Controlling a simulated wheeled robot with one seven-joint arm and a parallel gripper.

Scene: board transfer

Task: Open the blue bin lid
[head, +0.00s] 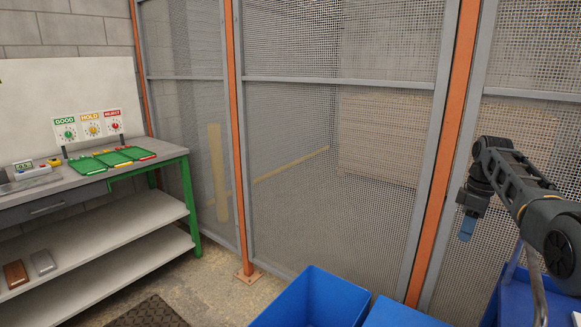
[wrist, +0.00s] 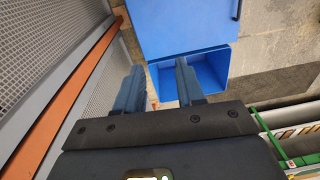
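In the head view, a blue bin with a flat closed top (head: 402,314) is cut off by the bottom edge. The same flat blue lid seems to fill the top of the wrist view (wrist: 185,25), with a dark bar, perhaps a handle, at its right edge. My gripper (head: 467,229) hangs fingers down at the right in the head view, apart from the bin. In the wrist view, its two fingers (wrist: 159,72) are spread with nothing held between them. The lid's hinge cannot be made out.
An open, empty-looking blue bin (head: 318,298) stands beside the lidded one. Another blue container (head: 530,305) is at the lower right, partly behind my arm. A mesh fence (head: 330,150) with orange posts stands behind. A workbench (head: 170,153) with green trays is at the left.

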